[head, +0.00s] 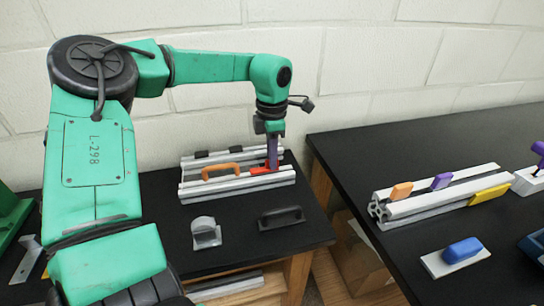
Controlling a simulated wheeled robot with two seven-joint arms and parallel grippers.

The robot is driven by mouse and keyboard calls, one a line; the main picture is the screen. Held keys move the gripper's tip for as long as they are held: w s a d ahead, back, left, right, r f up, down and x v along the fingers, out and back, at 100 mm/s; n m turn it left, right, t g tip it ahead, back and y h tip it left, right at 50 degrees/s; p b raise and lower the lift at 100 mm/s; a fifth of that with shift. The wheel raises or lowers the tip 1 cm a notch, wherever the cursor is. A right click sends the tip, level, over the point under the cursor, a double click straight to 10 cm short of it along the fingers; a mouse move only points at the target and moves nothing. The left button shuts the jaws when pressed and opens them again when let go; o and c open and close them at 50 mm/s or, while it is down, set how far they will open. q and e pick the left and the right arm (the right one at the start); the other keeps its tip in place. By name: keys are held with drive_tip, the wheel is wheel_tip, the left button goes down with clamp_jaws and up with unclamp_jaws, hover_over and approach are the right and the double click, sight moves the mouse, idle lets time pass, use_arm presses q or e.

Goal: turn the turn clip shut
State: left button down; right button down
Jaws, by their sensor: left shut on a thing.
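My right gripper is not in view.
An orange handle (221,168) stands left of the clip. A grey rounded part (205,231) and a black handle (281,217) lie in front. The right table holds another frame (430,205) with coloured pieces and a blue block (462,250). A gap separates the tables.

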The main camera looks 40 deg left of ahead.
use_arm(q)
drive_tip(key=shift+r, duration=0.1)
idle(0.4)
drive_tip(key=c, duration=0.9)
unclamp_jaws()
wheel_tip(320, 180, up, 15)
drive_tip(key=shift+f+p, duration=0.2)
drive_tip(key=shift+p, duration=0.1)
